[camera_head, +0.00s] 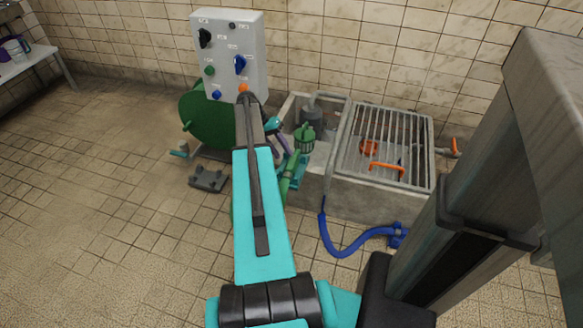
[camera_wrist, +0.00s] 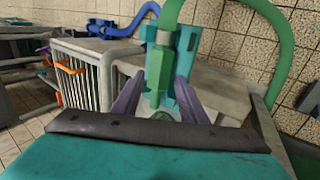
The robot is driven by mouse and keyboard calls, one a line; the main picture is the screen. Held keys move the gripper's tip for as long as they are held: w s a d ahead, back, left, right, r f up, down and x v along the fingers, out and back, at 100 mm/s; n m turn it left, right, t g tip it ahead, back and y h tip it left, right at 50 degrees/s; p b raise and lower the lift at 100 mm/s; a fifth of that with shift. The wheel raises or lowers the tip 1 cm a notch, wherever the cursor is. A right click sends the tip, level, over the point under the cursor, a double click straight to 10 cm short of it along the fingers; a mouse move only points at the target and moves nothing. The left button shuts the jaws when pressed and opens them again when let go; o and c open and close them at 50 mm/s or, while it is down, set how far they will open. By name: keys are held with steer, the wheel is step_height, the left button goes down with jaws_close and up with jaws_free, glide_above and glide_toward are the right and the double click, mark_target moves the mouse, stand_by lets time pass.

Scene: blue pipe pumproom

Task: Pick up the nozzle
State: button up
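The nozzle (camera_wrist: 157,66) is green, with a green hose above it. In the wrist view it stands upright in front of a teal holder (camera_wrist: 187,60). My gripper (camera_wrist: 160,85) has two purple fingers, one on each side of the nozzle's lower part. The fingers look apart, with a narrow gap beside the nozzle. The nozzle's lower end is partly hidden behind my gripper's body. In the head view my gripper (camera_head: 283,142) is beside the concrete basin, partly hidden by my arm.
A concrete basin (camera_head: 352,201) with a metal grate (camera_head: 387,135) stands against the tiled wall. A grey control box (camera_head: 228,50) stands at its left. A blue hose (camera_head: 342,248) lies on the floor in front. A grey item (camera_head: 208,179) lies on the floor.

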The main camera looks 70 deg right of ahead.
mark_target(289, 162)
steer(key=shift+s+f, duration=0.1)
steer(key=shift+f, duration=0.15)
steer(key=b+x, duration=0.1)
steer(key=x, duration=0.2)
steer(key=shift+s+a+f, duration=0.1)
steer(key=shift+a+f, duration=0.05)
steer(key=shift+a, duration=0.05)
steer(key=shift+b+x, duration=0.3)
steer(key=shift+x, duration=0.6)
steer(key=c, duration=0.9)
steer(key=shift+c, duration=0.2)
